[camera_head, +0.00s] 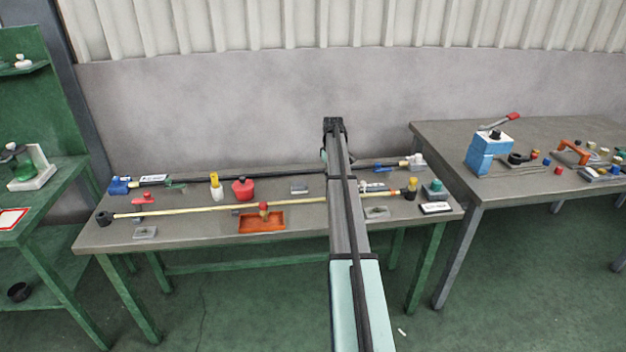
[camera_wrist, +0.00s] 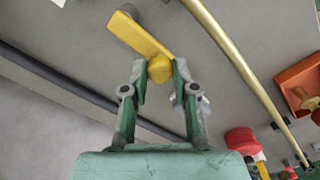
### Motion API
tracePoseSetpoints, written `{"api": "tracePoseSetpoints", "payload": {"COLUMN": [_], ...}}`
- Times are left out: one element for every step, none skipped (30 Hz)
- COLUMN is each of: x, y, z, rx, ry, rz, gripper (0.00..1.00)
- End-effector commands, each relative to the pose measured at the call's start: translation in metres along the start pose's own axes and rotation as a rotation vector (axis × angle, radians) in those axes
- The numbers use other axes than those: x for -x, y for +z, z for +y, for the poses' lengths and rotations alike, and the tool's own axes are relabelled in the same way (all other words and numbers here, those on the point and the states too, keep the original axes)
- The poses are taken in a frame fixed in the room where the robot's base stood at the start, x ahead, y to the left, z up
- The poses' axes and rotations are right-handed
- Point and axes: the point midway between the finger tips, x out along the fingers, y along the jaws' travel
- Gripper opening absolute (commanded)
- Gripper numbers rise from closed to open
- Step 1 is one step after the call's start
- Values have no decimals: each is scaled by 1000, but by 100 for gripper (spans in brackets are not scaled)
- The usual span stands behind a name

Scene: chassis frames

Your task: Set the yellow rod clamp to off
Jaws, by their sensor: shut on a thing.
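In the wrist view my gripper (camera_wrist: 160,78) is shut on the rounded yellow end of the yellow rod clamp (camera_wrist: 140,38). A flat yellow bar runs from the fingertips toward the upper left, over the grey tabletop. A small dark part (camera_wrist: 128,9) shows beside its far end. The bar lies between a dark rod (camera_wrist: 60,70) and a pale yellow rod (camera_wrist: 235,60). How the clamp is mounted cannot be told. In the head view my arm hides the held part and most of the gripper.
An orange tray (camera_head: 275,225), a red container (camera_head: 243,188) and a yellow bottle-like piece (camera_head: 215,186) stand left of my arm on the workbench (camera_head: 190,237). A second table (camera_head: 440,132) with a blue block (camera_head: 487,152) stands right. Bare tabletop shows between the pieces.

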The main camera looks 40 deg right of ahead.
Motion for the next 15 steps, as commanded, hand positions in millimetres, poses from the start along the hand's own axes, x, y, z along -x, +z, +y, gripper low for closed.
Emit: {"api": "tracePoseSetpoints", "payload": {"x": [-2,-2,-2,-2,-2,-2,-2,-2,-2,-2,-2,-2,-2,-2,-2], "y": [4,5,7,8,8,9,9,9,9,9,9,9,9,9,9], "z": [3,5,6,7,7,8,8,8,8,8,8,8,8,8,8], "rx": [-14,-21,-28,-31,-34,-36,-37,-38,-38,-37,-37,-37,-37,-37,-37], "ry": [-3,-3,-3,-4,-3,-3,-3,-3,-3,-3,-3,-3,-3,-3,-3], "rz": [1,1,1,1,1,1,1,1,1,1,1,1,1,1,1], "gripper": [0,0,0,0,0,0,0,0,0,0,0,0,0,0,0]}}
